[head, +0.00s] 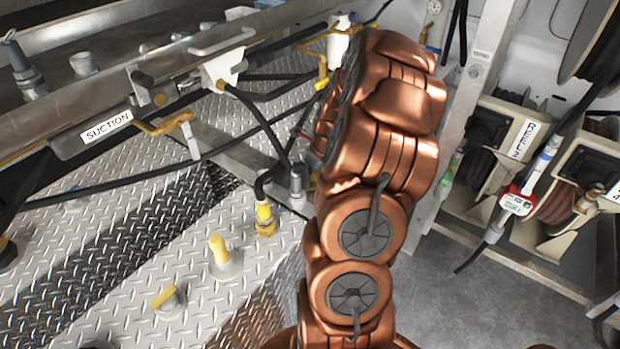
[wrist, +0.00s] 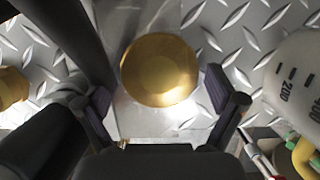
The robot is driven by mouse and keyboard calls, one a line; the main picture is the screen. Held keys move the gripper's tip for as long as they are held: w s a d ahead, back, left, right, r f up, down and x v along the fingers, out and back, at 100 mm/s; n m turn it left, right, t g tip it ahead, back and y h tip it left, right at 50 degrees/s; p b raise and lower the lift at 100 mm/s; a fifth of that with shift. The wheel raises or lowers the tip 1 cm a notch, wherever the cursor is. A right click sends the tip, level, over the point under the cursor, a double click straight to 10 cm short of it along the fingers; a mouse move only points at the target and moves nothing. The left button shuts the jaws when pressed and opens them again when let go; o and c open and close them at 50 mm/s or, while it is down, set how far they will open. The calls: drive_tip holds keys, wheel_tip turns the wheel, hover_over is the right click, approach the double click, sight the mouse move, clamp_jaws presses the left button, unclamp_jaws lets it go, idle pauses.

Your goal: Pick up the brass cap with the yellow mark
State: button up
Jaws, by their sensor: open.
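A round brass cap (wrist: 159,68) sits in the upper middle of the wrist view, seen from above on a smooth grey metal strip (wrist: 130,118). No yellow mark can be made out on it. My gripper (wrist: 157,96) is open, with one dark finger to the lower left of the cap and one to the lower right. Gaps show between the cap and both finger pads, and nothing is held. In the head view my copper arm hides the gripper, and I cannot pick out this cap there.
A white container with number marks (wrist: 295,80) stands right of my gripper. Another brass piece (wrist: 12,86) is at the left edge. In the head view, a yellow-and-brass fitting (head: 265,220) and yellow-topped plugs (head: 220,255) stand on the diamond plate left of my arm.

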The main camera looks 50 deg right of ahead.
drive_tip(key=c, duration=1)
drive_tip(key=shift+r, duration=0.1)
